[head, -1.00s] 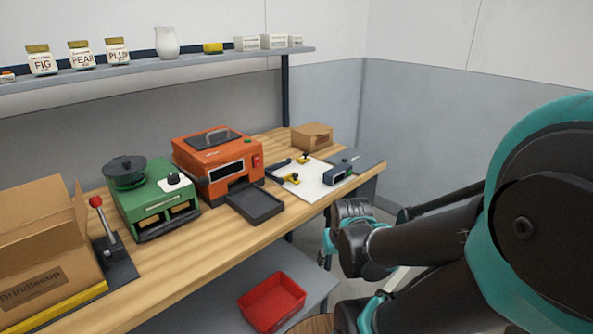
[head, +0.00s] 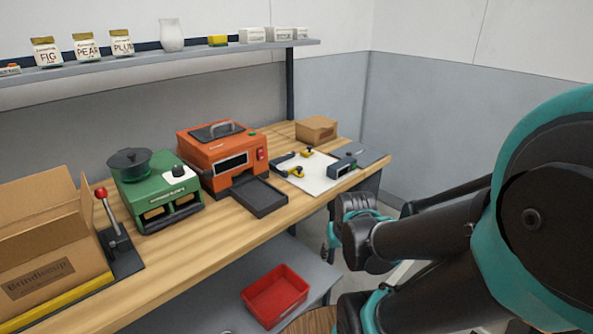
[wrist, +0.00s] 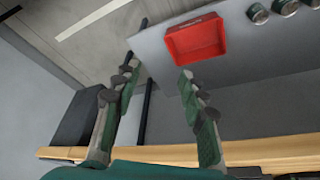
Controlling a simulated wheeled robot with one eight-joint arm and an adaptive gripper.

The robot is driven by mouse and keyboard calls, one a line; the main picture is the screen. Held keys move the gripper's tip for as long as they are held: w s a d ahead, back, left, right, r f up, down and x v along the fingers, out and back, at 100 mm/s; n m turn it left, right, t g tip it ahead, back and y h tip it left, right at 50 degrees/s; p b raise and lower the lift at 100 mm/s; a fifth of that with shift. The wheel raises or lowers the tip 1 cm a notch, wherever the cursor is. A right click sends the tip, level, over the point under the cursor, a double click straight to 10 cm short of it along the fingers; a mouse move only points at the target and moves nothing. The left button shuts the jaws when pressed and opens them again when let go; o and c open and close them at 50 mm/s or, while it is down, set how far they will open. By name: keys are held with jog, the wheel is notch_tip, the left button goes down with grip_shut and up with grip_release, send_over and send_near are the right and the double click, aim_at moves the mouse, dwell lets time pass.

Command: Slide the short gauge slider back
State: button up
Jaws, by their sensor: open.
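A white board (head: 318,181) lies at the right end of the workbench. Two small yellow-and-black pieces stand on its left side, the farther one (head: 307,152) and the nearer one (head: 297,173). A dark blue-grey block (head: 343,166) sits at its right edge. I cannot tell which of these is the short gauge slider; no label is readable. My gripper (wrist: 158,72) is open and empty in the wrist view, with nothing between its fingers but the background. In the head view it hangs off the bench's front edge, partly hidden by my arm, apart from the board.
An orange machine (head: 213,160) with a dark tray, a green machine (head: 157,193) and a cardboard box (head: 50,250) line the bench. A small carton (head: 316,130) stands behind the board. A red bin (head: 275,296) sits on the lower shelf and shows in the wrist view.

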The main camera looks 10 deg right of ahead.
notch_tip(320, 180, up, 27)
jog(key=n+y, duration=0.1)
jog(key=n, duration=0.2)
send_over(299, 167)
jog(key=s+d, duration=0.2)
jog(key=s, duration=0.5)
jog(key=x, duration=1.7)
jog(key=shift+a+r, duration=0.1)
jog(key=shift+a, duration=0.05)
jog(key=shift+c, duration=0.6)
grip_shut()
